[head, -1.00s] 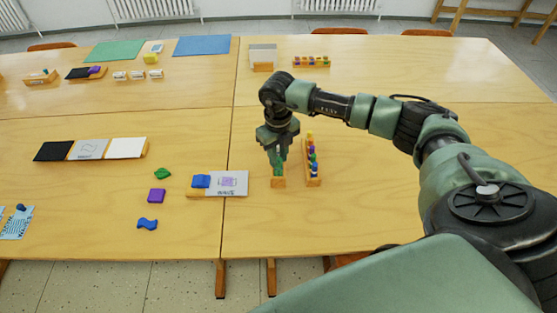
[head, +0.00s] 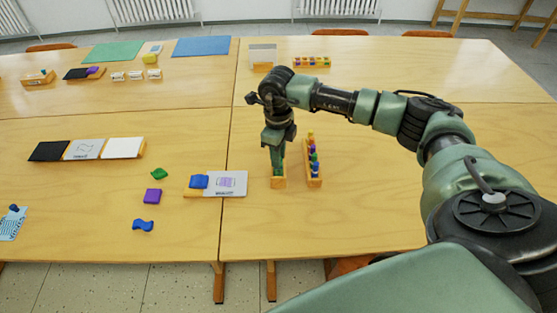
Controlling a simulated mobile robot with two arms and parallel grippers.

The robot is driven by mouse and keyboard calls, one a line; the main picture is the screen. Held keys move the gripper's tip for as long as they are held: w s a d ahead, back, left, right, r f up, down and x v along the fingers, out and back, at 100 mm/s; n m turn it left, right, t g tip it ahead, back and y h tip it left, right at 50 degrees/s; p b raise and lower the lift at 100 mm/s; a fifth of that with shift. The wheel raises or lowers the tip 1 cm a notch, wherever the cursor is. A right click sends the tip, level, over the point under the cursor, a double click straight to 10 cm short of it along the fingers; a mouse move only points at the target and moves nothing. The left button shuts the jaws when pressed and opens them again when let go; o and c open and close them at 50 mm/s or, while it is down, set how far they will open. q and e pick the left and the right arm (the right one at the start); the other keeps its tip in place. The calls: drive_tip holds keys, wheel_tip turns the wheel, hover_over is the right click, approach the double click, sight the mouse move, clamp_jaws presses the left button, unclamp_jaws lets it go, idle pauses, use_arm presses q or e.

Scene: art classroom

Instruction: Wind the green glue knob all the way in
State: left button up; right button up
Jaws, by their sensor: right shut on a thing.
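My right gripper (head: 278,157) points down over a small wooden block (head: 278,183) on the table. It is shut on the green glue knob, of which little can be made out between the dark green fingers. The knob's depth and turn cannot be told from here. My left gripper is not in view.
A wooden rack (head: 314,178) with several coloured pieces stands close to the right of the gripper. A white card (head: 232,183) and a blue piece (head: 199,181) lie to the left. Loose green (head: 160,173), purple (head: 153,196) and blue (head: 143,225) shapes lie further left.

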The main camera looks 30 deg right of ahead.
drive_tip(key=shift+n+b, duration=0.75)
drive_tip(key=shift+n, duration=1.05)
drive_tip(key=o, duration=1.6)
drive_tip(key=shift+o, duration=0.2)
drive_tip(key=m+p, duration=0.1)
drive_tip(key=m, duration=0.4)
drive_tip(key=shift+r, duration=0.1)
drive_tip(key=m+p, duration=0.1)
drive_tip(key=m, duration=0.3)
drive_tip(key=shift+m, duration=1.2)
